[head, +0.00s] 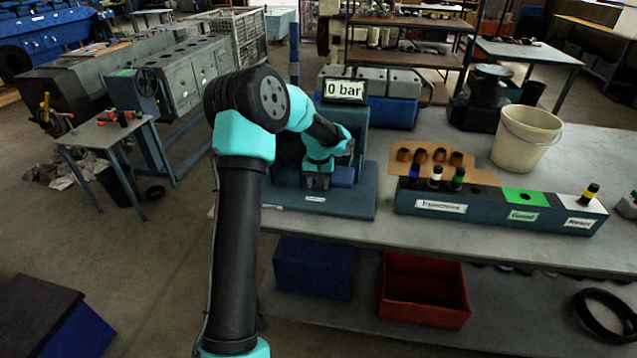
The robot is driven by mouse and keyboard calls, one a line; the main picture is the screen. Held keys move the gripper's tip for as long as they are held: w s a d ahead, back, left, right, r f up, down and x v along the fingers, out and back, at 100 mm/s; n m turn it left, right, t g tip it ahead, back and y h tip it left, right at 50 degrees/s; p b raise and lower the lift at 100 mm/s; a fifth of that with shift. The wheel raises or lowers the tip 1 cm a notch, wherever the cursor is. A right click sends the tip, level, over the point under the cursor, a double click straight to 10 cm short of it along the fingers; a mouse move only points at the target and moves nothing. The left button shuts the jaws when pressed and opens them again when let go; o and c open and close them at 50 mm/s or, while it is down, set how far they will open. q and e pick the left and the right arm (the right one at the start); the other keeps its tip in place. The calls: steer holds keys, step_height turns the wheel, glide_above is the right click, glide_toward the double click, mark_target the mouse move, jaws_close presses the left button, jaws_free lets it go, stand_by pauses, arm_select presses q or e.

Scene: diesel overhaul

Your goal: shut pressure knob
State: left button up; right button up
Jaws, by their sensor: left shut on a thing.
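The teal pressure tester (355,202) stands at the left end of the workbench. Its display (344,90) on top reads "0 bar". My left arm reaches in from the left, and my left gripper (317,181) points down at the front of the tester, above its base. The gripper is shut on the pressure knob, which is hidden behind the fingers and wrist. My right gripper is not in view.
Right of the tester is a long rack (497,208) with labelled sections, holding several dark injectors. Behind it are an orange board (483,177) with copper-coloured cups and a cream bucket (526,136). Blue (313,267) and red (424,289) bins sit on the lower shelf.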

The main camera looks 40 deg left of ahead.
arm_select(q)
steer(key=shift+c, duration=0.5)
steer(key=shift+m, duration=1.5)
steer(key=o, duration=0.9)
steer(key=shift+r, duration=0.15)
step_height(320, 180, up, 17)
